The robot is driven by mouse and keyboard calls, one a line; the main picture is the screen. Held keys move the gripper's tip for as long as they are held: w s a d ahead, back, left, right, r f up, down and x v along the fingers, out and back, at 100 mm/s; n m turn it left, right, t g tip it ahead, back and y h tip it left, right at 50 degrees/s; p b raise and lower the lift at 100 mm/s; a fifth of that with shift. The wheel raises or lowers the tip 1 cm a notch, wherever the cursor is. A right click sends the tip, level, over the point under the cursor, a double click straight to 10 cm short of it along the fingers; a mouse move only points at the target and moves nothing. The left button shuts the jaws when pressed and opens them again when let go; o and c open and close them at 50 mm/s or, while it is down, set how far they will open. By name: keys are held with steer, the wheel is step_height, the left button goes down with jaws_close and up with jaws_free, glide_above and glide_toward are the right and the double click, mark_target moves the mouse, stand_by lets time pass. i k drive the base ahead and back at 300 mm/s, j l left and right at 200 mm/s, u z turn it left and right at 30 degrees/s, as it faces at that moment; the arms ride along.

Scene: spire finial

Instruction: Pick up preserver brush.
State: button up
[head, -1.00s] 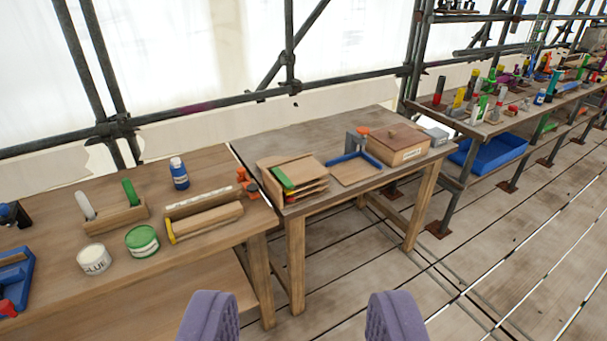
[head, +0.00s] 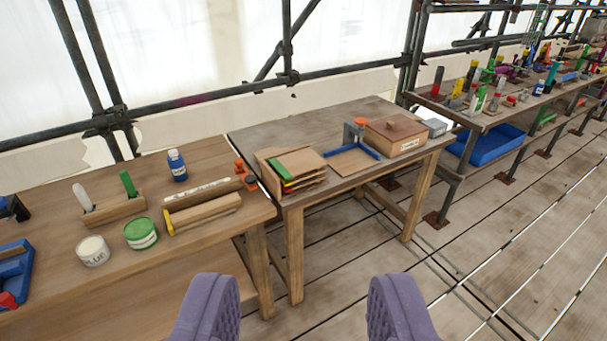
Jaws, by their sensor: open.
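No brush is labelled readably. A wooden holder (head: 117,213) on the left bench has two upright handles in it, one white (head: 82,197) and one green (head: 128,184). I cannot tell for sure which is the preserver brush, and their lower ends are hidden in the holder. A green tin (head: 140,233) and a white tin marked GLUE (head: 92,250) stand in front of the holder. My gripper (head: 303,290) is open and empty, with purple ribbed fingers, in front of the benches and well to the right of the holder.
The left bench (head: 60,296) also bears a blue bottle (head: 177,166), wooden rolls and a blue tray (head: 14,274). The middle table (head: 260,138) bears stacked boards, a blue-edged tray and a lidded box (head: 396,137). A crowded shelf stands right. Scaffold poles run behind. Floor is clear.

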mark_target(128, 183)
steer(key=i+l+z, duration=0.15)
steer(key=z, duration=1.3)
steer(key=i, duration=5.05)
steer(key=i+u, duration=0.2)
steer(key=u, duration=0.2)
steer(key=i+l+u, duration=0.2)
steer(key=u, duration=0.2)
steer(key=i+l+u, duration=0.2)
steer(key=u, duration=0.2)
steer(key=i+l+u, duration=0.15)
steer(key=u, duration=0.25)
steer(key=l+u, duration=0.1)
steer(key=u, duration=2.75)
steer(key=i+j, duration=0.2)
steer(key=i, duration=0.3)
steer(key=i+j, duration=0.2)
steer(key=i, duration=0.3)
steer(key=i+j, duration=0.2)
steer(key=i, duration=0.25)
steer(key=i+j, duration=0.2)
steer(key=i, duration=0.3)
